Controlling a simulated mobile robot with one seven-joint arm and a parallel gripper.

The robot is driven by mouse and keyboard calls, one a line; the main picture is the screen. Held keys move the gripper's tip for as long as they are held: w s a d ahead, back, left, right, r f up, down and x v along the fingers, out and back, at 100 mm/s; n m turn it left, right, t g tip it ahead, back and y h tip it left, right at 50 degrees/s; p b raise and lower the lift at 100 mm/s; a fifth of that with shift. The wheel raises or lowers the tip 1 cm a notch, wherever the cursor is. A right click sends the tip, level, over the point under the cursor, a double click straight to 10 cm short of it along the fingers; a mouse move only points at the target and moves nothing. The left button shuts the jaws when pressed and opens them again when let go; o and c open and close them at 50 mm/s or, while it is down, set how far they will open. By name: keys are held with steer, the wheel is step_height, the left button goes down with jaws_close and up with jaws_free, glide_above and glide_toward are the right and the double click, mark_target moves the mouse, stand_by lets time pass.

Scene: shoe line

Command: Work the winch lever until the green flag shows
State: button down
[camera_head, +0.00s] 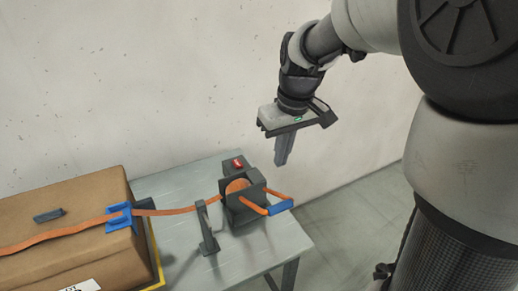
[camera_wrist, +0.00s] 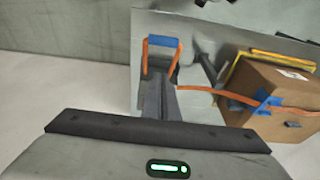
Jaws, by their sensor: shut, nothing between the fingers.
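The winch (camera_head: 240,213) is a dark grey housing with an orange strap drum, standing on a grey table. Its lever is an orange U-shaped frame with a blue grip (camera_head: 281,208), pointing out to the right and low. The blue grip (camera_wrist: 164,42) shows in the wrist view beyond my fingers, with the winch body largely hidden behind them. A small dark block behind the winch bears a red indicator (camera_head: 237,163); no green flag shows. My gripper (camera_head: 281,162) is shut and empty, pointing down, above and apart from the lever.
An orange strap (camera_head: 175,211) runs from the winch past a grey post (camera_head: 207,230) to a brown box (camera_head: 75,205) with a blue corner guard (camera_head: 118,218). The wall is behind the table (camera_head: 160,185). Free air surrounds the lever's right side.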

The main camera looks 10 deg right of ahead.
step_height(320, 180, down, 12)
steer(key=shift+r+b, duration=0.25)
steer(key=shift+b, duration=0.1)
steer(key=shift+s+d+f, duration=0.1)
steer(key=shift+s+f, duration=0.1)
steer(key=shift+f, duration=0.25)
steer(key=shift+f, duration=0.1)
